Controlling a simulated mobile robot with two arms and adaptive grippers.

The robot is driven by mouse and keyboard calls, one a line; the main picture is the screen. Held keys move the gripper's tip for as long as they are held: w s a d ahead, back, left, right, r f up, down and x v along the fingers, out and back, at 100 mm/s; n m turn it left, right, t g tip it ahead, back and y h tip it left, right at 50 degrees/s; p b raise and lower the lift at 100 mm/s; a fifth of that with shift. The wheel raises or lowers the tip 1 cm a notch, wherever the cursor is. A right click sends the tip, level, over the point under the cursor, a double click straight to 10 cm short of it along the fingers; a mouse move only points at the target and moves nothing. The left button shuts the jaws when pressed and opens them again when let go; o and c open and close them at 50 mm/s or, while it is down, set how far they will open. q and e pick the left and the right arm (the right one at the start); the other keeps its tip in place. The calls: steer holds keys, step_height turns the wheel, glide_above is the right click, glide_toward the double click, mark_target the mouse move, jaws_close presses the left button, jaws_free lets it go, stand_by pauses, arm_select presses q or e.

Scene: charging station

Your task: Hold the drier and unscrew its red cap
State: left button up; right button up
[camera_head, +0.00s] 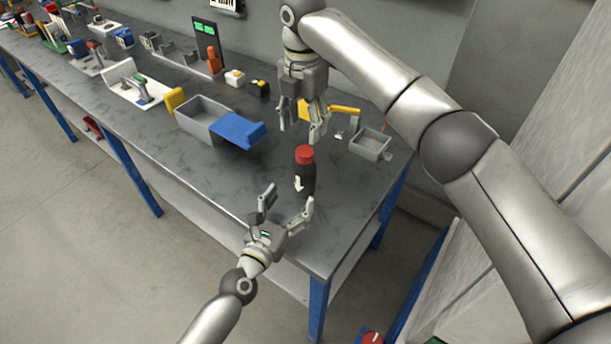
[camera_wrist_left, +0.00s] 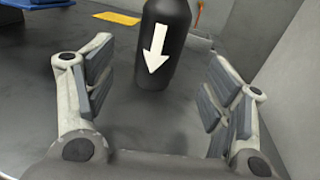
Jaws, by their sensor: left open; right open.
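The drier (camera_head: 306,181) is a dark upright cylinder with a white arrow, standing on the workbench. Its red cap (camera_head: 304,154) is on top. My left gripper (camera_head: 287,200) is open, in front of the drier, with its fingers pointing toward it. In the left wrist view the drier (camera_wrist_left: 161,40) shows beyond and between the open fingers, not touched; its cap is out of that view. My right gripper (camera_head: 300,135) is open, pointing down, above and slightly behind the cap, and apart from it in the picture.
A grey bin with a blue flap (camera_head: 238,130) stands left of the drier. A small grey tray (camera_head: 370,144) is at the right near the bench end. A yellow part (camera_head: 344,109) lies behind my right gripper. Several tools stand along the bench (camera_head: 160,140) to the left.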

mark_target(300, 186)
arm_select(q)
steer(key=x, duration=0.5)
steer(key=shift+w+d+f, duration=0.1)
steer(key=shift+w+f, duration=0.05)
steer(key=shift+w, duration=0.05)
arm_select(e)
steer(key=shift+w+d+f, duration=0.2)
steer(key=shift+w, duration=0.1)
arm_select(q)
steer(key=shift+x, duration=0.85)
arm_select(e)
steer(key=shift+s+a+r, duration=0.1)
steer(key=shift+s, duration=0.05)
arm_select(q)
steer(key=shift+w+d, duration=0.1)
steer(key=shift+w, duration=0.05)
